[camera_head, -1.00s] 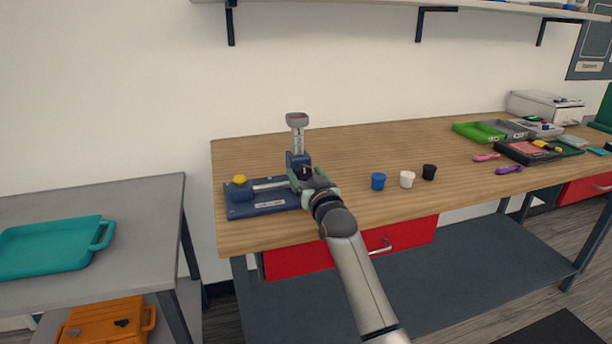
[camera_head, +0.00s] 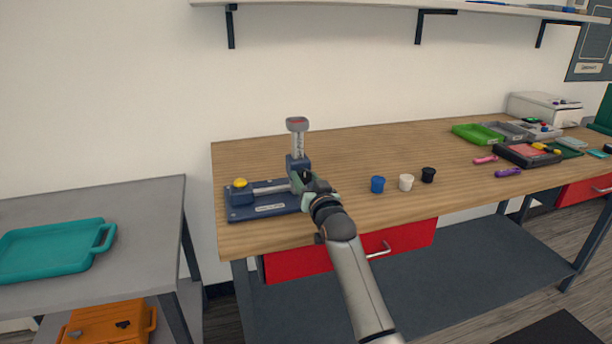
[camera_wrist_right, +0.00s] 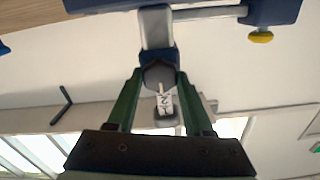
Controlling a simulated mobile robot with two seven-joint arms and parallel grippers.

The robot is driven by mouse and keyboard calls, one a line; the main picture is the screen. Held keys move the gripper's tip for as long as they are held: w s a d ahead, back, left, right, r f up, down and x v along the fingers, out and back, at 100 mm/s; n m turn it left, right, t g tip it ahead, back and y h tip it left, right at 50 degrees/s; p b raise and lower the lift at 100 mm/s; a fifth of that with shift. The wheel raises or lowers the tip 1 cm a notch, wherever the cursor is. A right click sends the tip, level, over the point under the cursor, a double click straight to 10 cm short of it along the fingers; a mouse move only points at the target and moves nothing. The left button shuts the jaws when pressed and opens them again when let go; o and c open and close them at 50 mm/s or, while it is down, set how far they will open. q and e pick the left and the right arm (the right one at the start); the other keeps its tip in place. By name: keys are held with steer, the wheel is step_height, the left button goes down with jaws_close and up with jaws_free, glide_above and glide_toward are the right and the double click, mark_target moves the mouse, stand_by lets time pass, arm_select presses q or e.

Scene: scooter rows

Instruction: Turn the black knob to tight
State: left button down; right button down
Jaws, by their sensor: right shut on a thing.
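The dark blue fixture (camera_head: 262,210) lies on the wooden workbench. It carries a metal rod, a yellow knob (camera_head: 240,183) at its left end, and an upright scaled post (camera_head: 298,146) with a grey and red top (camera_head: 297,124). My right gripper (camera_head: 302,179) is at the base of the post and hides the black knob in the head view. In the right wrist view the dark six-sided black knob (camera_wrist_right: 159,75) sits between the green fingers of the right gripper (camera_wrist_right: 160,82), which are shut on it. No tight mark is readable. My left gripper is out of view.
Trays and small tools lie farther right. A grey side table with a teal tray (camera_head: 45,255) stands at left. A shelf hangs above.

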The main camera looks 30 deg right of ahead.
steer(key=shift+c, duration=1.5)
jaws_free()
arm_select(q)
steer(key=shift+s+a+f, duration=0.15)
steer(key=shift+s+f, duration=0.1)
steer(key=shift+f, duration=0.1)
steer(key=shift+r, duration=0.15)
arm_select(e)
steer(key=shift+s, duration=0.15)
steer(key=shift+s+a, duration=0.1)
steer(key=shift+s, duration=0.15)
arm_select(q)
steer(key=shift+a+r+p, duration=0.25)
steer(key=shift+p, duration=0.15)
arm_select(e)
steer(key=v, duration=1.1)
steer(key=shift+s, duration=0.3)
steer(key=shift+a, duration=0.1)
